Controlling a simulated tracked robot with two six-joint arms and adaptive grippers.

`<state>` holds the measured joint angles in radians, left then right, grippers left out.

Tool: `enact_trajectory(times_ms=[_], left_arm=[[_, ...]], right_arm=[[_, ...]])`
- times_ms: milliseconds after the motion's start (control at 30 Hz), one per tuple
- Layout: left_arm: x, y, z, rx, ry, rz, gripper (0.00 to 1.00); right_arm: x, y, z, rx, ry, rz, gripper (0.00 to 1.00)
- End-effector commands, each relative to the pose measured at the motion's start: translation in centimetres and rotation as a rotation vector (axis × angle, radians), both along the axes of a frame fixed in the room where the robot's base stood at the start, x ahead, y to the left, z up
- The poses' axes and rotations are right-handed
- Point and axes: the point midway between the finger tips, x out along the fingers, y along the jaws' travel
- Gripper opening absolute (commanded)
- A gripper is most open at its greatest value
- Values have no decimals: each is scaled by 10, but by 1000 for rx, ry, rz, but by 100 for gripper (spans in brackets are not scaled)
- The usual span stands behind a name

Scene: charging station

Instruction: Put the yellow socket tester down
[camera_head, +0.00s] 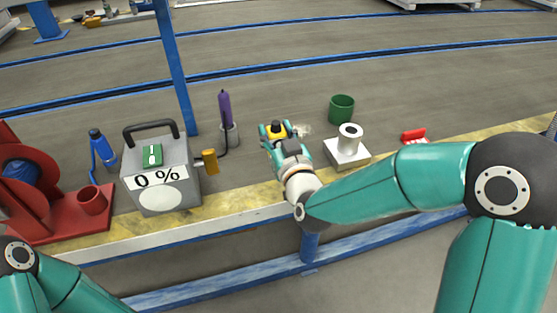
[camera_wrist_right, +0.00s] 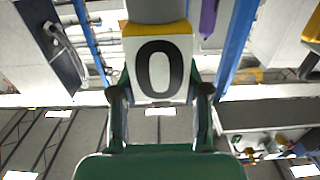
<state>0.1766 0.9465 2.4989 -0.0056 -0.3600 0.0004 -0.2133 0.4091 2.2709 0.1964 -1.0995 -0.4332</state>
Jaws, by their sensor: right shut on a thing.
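The yellow socket tester (camera_head: 276,127) shows between the fingers of my right gripper (camera_head: 275,134) in the head view, over the bench right of the purple-handled tool. In the right wrist view the tester (camera_wrist_right: 158,75) has a white face with a black 0 and a yellow band along its top edge. My right gripper (camera_wrist_right: 160,100) is shut on it, one finger on each side. I cannot tell whether its underside touches the bench. My left gripper is out of view; only part of my left arm shows at the lower left.
A grey charger box (camera_head: 163,181) reads 0 %, with a yellow plug (camera_head: 209,161) beside it. The purple tool (camera_head: 224,107) stands in a holder. A green cup (camera_head: 341,108), a white block with a spool (camera_head: 346,153) and a red item (camera_head: 414,136) are to the right.

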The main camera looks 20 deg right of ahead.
Motion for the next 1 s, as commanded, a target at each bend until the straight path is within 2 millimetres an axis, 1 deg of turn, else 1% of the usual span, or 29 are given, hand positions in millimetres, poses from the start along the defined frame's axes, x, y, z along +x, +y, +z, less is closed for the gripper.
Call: enact_trajectory(times_ms=[33,100,267,533,600,833,933,967,1000], left_arm=[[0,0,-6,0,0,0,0],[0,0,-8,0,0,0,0],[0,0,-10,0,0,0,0],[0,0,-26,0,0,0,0],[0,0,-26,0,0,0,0],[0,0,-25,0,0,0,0],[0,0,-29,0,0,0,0],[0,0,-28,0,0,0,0],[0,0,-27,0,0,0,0]], right_arm=[[0,0,-11,-1,0,1,7],[0,1,-17,-1,-1,2,7],[0,1,-25,-1,-1,2,7],[0,1,-61,0,0,2,7],[0,1,-64,0,-1,2,7],[0,1,-63,0,-3,2,7],[0,1,-65,0,-3,3,7],[0,1,-65,0,-1,3,49],[0,1,-64,0,-1,3,56]])
